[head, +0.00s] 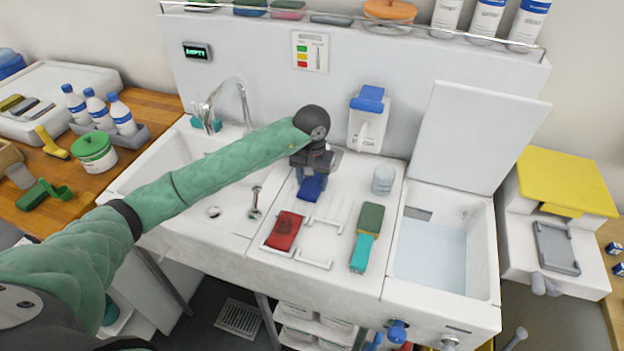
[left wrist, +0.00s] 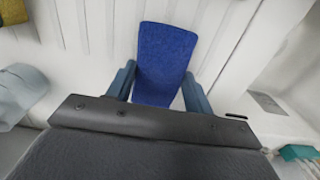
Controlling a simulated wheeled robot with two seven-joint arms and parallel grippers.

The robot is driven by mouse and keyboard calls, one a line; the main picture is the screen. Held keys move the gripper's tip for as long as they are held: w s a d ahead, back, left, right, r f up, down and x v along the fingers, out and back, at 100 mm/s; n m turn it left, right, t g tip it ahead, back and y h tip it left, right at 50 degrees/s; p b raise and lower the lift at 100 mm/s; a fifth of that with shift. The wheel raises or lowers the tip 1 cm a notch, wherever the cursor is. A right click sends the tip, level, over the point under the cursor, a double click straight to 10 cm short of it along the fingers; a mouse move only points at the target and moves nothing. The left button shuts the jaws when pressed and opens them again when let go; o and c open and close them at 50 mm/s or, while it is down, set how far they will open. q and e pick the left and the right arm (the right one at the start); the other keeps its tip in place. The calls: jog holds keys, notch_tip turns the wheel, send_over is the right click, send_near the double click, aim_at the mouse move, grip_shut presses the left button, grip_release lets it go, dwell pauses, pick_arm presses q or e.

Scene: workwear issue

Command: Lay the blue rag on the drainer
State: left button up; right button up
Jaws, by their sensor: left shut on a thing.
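The blue rag (head: 312,187) is held by my left gripper (head: 313,174) over the back part of the drainer (head: 296,226). In the left wrist view the blue rag (left wrist: 165,62) lies flat between the two fingers of my left gripper (left wrist: 158,85), which are shut on it. I cannot tell whether the rag touches the surface below. The drainer is a white ribbed board between the two basins. My right gripper is not in view.
The right basin (head: 432,254) holds water. The drainer's middle is partly free.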

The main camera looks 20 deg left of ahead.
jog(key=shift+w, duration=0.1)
pick_arm(q)
jog(key=shift+f, duration=0.1)
jog(key=o, duration=1)
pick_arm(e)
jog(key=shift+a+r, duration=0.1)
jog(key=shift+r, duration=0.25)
pick_arm(q)
jog(key=shift+o, duration=0.2)
